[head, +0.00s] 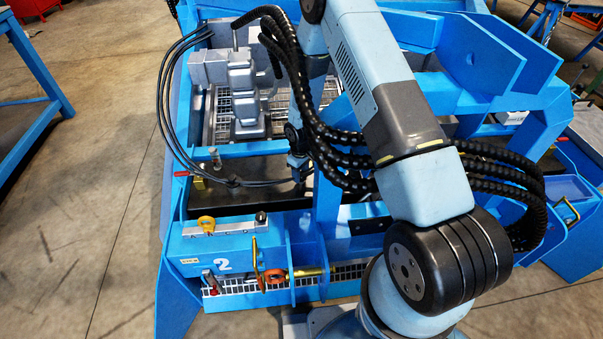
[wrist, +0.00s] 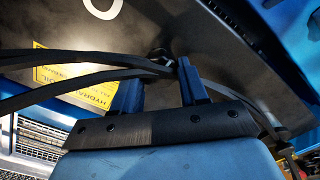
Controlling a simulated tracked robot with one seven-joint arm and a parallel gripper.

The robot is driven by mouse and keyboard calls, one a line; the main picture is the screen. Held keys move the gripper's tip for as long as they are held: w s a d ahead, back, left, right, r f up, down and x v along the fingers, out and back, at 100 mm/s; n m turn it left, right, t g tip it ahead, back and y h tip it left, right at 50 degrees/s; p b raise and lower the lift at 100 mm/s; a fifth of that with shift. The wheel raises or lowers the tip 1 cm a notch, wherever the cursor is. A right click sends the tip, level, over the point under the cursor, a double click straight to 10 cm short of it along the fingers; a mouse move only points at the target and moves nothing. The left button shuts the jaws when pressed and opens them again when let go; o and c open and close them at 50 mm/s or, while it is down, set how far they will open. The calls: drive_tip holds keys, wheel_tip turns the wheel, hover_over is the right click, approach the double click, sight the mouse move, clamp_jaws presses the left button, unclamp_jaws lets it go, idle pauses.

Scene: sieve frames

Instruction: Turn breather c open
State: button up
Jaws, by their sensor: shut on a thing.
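In the head view, my gripper (head: 299,172) points down at the dark tank top, behind the blue front beam. The knob does not show clearly there, and its turn position cannot be told.
Black hoses (wrist: 95,73) cross close by my fingers. A yellow hydraulic oil label (wrist: 72,72) is on the dark panel. A grey fitting (head: 215,157) stands on the left of the tank.

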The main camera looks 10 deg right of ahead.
sight(301, 174)
drive_tip(key=shift+w, duration=0.15)
idle(0.4)
drive_tip(key=o, duration=1.1)
drive_tip(key=shift+c, duration=0.2)
drive_tip(key=shift+r, duration=0.1)
wheel_tip(301, 174, up, 14)
drive_tip(key=shift+f, duration=0.25)
drive_tip(key=shift+r, duration=0.1)
